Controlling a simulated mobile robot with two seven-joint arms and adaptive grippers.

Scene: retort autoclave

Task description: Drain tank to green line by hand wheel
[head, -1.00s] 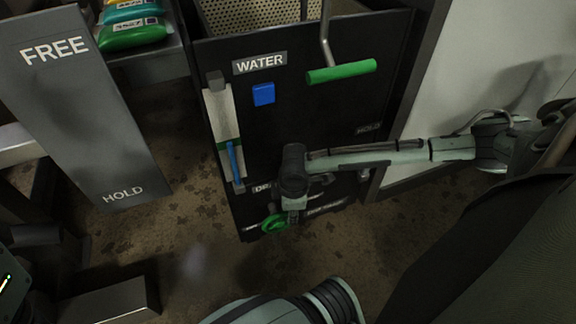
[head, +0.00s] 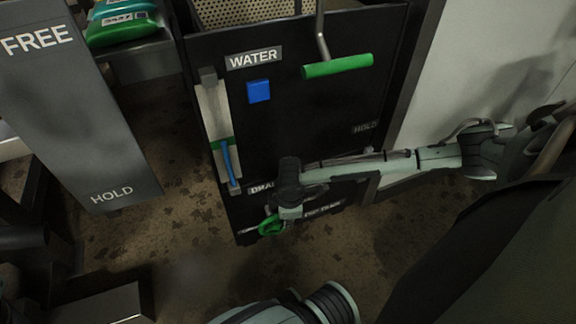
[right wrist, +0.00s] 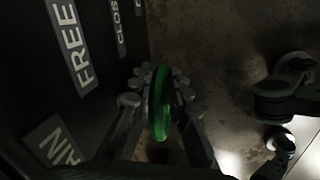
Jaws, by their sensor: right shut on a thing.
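A green hand wheel (head: 266,228) sits low on the front of the black tank (head: 310,120), under a partly hidden label. My right gripper (right wrist: 160,92) is shut on the wheel's rim, with its fingers on both sides; in the head view the wrist hides part of the wheel. A pale upright level gauge (head: 212,105) is on the tank's left side. Its blue column (head: 230,165) reaches up to about the green line (head: 221,143); the exact gap is too small to tell. My left gripper is not in view.
A green-gripped lever (head: 338,66) and a blue square (head: 259,91) are on the tank front. A grey panel (head: 75,120) marked FREE and HOLD stands left. A shelf with coloured packs (head: 122,25) is behind it. Brown floor (head: 185,225) lies open between.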

